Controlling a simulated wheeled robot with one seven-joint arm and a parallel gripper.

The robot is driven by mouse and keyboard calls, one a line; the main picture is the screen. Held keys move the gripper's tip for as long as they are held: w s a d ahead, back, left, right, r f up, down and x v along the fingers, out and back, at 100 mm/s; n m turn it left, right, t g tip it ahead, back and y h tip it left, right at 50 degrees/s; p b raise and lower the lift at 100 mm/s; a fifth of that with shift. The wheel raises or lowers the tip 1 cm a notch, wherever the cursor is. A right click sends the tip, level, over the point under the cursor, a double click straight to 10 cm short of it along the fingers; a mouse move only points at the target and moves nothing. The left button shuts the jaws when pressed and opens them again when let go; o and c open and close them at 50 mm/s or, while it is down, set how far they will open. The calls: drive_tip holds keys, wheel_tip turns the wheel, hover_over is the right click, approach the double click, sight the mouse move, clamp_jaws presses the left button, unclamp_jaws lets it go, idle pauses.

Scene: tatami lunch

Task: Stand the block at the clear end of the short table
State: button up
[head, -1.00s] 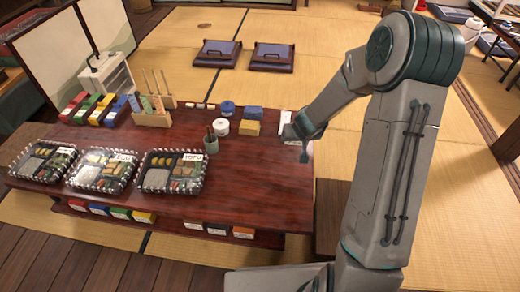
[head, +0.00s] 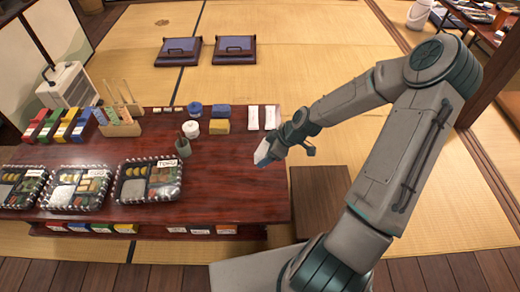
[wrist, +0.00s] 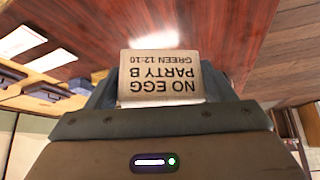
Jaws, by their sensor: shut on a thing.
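My gripper (head: 268,153) is shut on a pale block (wrist: 160,76). The block's face reads "NO EGG PARTY B GREEN 12:10", upside down in the wrist view. In the head view only a small pale part of the block (head: 262,155) shows at the fingertips. The gripper and block are over the right end of the low red-brown table (head: 235,185). That end is bare in front of two white strips. I cannot tell whether the block touches the tabletop.
Food trays (head: 150,181) line the table's front left. A green pen cup (head: 183,147), a white roll (head: 190,128) and a yellow block (head: 219,126) stand mid-table. Two white strips (head: 253,118) lie at the back right. A brown stool (head: 320,196) is off the right end.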

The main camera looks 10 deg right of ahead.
drive_tip(key=shift+n, duration=0.5)
drive_tip(key=w+f+b, duration=0.1)
drive_tip(key=w+f, duration=0.1)
drive_tip(key=w, duration=0.1)
drive_tip(key=w+f+b, duration=0.2)
drive_tip(key=w, duration=0.2)
drive_tip(key=w+f+b, duration=0.1)
drive_tip(key=w+f, duration=0.1)
drive_tip(key=w, duration=0.1)
drive_tip(key=shift+w+d+f, duration=0.35)
drive_tip(key=shift+w, duration=0.05)
drive_tip(key=shift+f+b, duration=1.15)
drive_tip(key=shift+f, duration=0.8)
drive_tip(key=shift+f, duration=0.1)
drive_tip(key=o, duration=1)
